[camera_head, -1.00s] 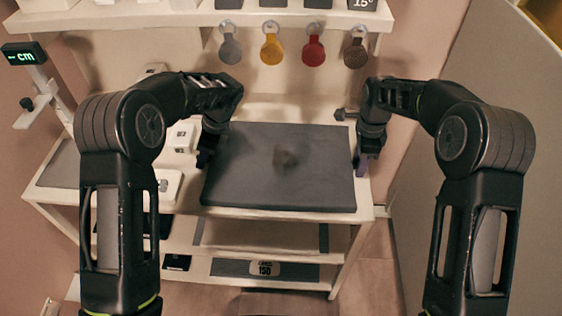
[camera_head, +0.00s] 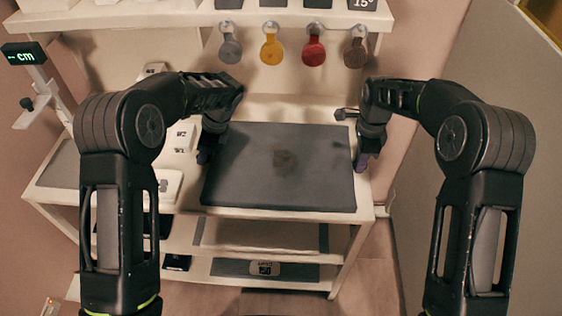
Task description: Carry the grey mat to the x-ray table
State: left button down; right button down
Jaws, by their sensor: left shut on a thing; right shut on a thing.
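The grey mat (camera_head: 280,175) is a dark, flat slab with a darker smudge near its middle. It lies level at the white shelf unit's top, and I cannot tell whether it touches the surface below. My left gripper (camera_head: 206,150) is shut on the mat's left edge. My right gripper (camera_head: 362,158) is shut on its right edge. The fingertips of both are mostly hidden. I cannot pick out the x-ray table in this view.
The white shelf unit (camera_head: 365,213) has lower shelves with a label plate (camera_head: 264,269). Grey, yellow (camera_head: 271,50), red and brown tags hang above from an upper shelf. A stand with a green "cm" display (camera_head: 24,55) is at left. A pale panel (camera_head: 480,110) rises at right.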

pick_arm(q)
jog(key=shift+r, duration=0.1)
pick_arm(e)
jog(key=shift+r, duration=0.1)
dwell(0.6)
